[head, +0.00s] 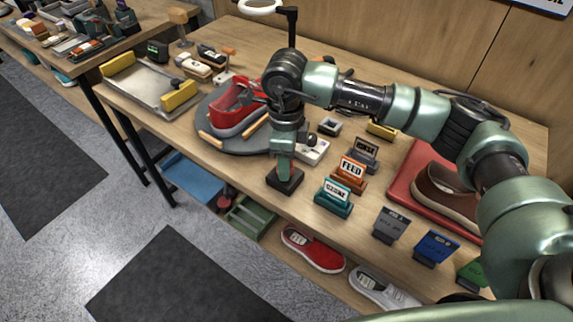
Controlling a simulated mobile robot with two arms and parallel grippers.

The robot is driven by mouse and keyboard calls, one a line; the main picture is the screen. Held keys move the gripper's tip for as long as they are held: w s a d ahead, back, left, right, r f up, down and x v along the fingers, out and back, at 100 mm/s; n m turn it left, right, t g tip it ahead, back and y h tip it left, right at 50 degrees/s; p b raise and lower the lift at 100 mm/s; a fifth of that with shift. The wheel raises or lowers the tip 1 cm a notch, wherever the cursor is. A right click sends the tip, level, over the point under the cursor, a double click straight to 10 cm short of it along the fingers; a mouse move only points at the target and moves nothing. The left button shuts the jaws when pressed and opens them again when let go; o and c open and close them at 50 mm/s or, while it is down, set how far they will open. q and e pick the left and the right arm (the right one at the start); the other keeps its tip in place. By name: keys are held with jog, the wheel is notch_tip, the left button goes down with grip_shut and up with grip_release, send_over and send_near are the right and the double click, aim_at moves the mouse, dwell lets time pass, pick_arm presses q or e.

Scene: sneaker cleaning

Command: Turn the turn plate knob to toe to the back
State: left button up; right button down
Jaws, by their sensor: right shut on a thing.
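The round grey turn plate (205,122) lies on the wooden table left of my right arm. A red sneaker (233,112) sits on it between two wooden bars. My arm hides part of the shoe, so I cannot tell for sure where its toe points. My right gripper (284,170) points down near the table's front edge, in front of the plate. It is shut on the turn plate knob, which it mostly hides; the knob's dark square base (285,182) shows below the fingers. My left gripper is not in view.
Label stands, an orange one (350,172) and a teal one (335,196) among them, stand close right of the gripper. A red mat (402,182) with a brown shoe (447,190) lies farther right. A metal tray (150,86) with yellow pads is at left.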

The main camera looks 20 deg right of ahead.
jog(key=shift+a, duration=0.1)
dwell(0.3)
jog(key=c, duration=1)
grip_release()
jog(key=shift+o, duration=0.5)
jog(key=shift+w+a+f, duration=0.1)
jog(key=shift+r+b, duration=0.65)
jog(key=shift+r, duration=3.3)
